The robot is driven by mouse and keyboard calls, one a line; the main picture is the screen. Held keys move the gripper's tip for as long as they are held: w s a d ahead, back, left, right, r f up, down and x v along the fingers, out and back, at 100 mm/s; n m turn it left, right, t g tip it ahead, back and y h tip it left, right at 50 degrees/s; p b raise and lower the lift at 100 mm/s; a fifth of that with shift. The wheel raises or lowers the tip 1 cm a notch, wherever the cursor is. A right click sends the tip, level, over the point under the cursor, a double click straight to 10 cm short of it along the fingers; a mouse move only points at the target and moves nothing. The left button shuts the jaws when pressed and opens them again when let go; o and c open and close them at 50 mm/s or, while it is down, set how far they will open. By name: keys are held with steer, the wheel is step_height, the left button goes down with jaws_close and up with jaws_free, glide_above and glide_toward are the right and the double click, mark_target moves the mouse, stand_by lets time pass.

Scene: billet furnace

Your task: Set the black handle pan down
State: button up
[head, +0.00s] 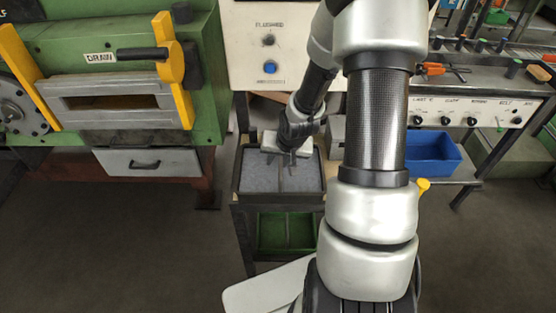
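A light grey pan-like box with a black handle (148,163) sits beneath the door of the green furnace at the left. My gripper (283,160) is well to the right of it, pointing down over a small dark-framed stand. The stand's top (254,178) has a grey speckled surface split by a dark divider. The fingertips are small and dark here; I cannot tell whether they are apart, holding something, or touching the surface. No separate pan shows clearly at my gripper.
The green furnace (95,45) has yellow side bars and a "DRAIN" lever (142,54). A green bin (286,232) is on the stand's lower shelf. A blue bin (432,154) stands right, below a knob panel (470,112). Floor at left front is clear.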

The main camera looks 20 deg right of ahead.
steer(key=p+v, duration=0.3)
steer(key=v, duration=0.8)
steer(key=shift+r, duration=0.25)
steer(key=shift+s, duration=0.15)
